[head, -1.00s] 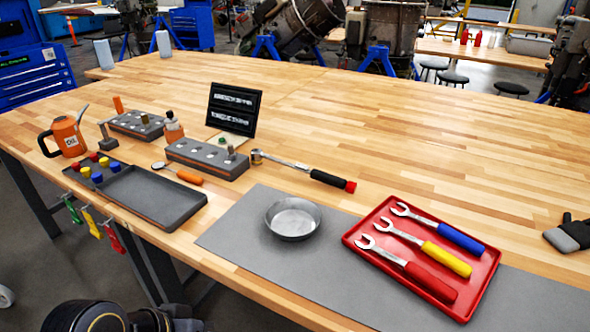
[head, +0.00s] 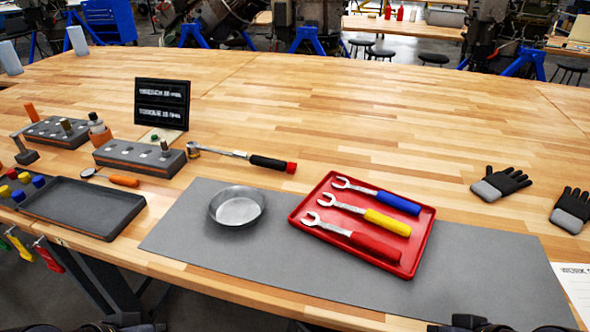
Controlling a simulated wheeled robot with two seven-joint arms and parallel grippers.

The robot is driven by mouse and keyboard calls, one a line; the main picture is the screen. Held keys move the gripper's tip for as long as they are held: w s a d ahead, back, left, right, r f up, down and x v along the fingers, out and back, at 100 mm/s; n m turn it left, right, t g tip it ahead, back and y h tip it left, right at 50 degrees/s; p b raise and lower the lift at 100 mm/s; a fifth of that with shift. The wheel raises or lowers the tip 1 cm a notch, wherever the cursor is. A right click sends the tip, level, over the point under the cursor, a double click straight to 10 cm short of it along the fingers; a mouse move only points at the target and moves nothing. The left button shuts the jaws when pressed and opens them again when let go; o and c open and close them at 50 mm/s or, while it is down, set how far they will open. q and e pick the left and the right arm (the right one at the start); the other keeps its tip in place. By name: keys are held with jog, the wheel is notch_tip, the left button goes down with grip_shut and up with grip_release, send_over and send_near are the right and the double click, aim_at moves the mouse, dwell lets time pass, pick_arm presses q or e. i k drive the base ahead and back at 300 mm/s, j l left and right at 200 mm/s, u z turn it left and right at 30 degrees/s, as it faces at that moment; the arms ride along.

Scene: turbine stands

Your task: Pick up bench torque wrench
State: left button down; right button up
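The bench torque wrench (head: 240,157) lies on the wooden bench top, left of the middle of the head view. It has a silver ratchet head at its left end, a silver shaft, a black grip and a red end cap at its right end. It lies just behind the grey mat and to the right of a grey socket block. Nothing touches its grip. Only dark parts of my arms show at the bottom edge of the view, well away from the wrench. No gripper fingers can be seen.
A grey mat (head: 470,262) holds a round metal dish (head: 237,207) and a red tray (head: 408,270) with three wrenches. A socket block (head: 140,160), a black sign (head: 162,103) and a dark tray (head: 82,208) stand left. Gloves (head: 499,182) lie right. The bench behind is clear.

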aim_at(270, 163)
jog(key=i+j+z, duration=0.2)
jog(key=z, duration=0.3)
jog(key=i+j+z, duration=0.1)
jog(key=j+z, duration=0.2)
jog(key=z, duration=0.15)
